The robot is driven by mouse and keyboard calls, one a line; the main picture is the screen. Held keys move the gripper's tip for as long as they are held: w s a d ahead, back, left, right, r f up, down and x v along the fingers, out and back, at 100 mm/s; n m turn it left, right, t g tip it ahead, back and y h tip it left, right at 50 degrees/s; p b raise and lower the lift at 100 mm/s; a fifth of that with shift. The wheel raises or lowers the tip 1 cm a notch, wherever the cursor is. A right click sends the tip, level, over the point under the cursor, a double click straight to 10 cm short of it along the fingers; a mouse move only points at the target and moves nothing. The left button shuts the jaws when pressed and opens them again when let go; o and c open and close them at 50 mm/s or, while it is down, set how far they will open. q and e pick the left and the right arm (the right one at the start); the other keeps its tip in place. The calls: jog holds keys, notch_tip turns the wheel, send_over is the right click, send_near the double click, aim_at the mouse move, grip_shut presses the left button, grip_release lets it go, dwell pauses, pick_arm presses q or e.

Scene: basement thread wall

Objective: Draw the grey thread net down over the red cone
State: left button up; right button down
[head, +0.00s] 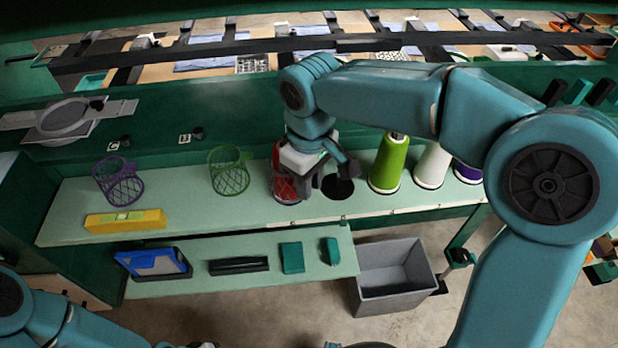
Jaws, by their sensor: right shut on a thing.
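The red cone (285,187) stands on the pale green upper shelf, left of the black disc. Thin grey mesh lines of the thread net (278,172) seem to show around it, but how far down the net reaches is hard to tell. My right gripper (318,178) is at the cone's upper right side, shut on what looks like the net; the fingers and wrist hide the cone's top and part of its right side. My left arm shows at the bottom left; its gripper is mostly cut off by the bottom edge.
Green (389,165), white (432,167) and purple (467,172) cones stand to the right. Purple (119,185) and green (229,172) mesh baskets and a yellow block (125,221) are left. A grey bin (392,280) stands below. The shelf between the green basket and red cone is clear.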

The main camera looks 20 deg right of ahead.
dwell(0.4)
jog(key=c, duration=0.9)
grip_release()
notch_tip(320, 180, up, 16)
jog(key=p, duration=0.2)
jog(key=shift+s+d+r+p, duration=0.1)
jog(key=shift+r+p, duration=0.05)
jog(key=shift+p, duration=0.25)
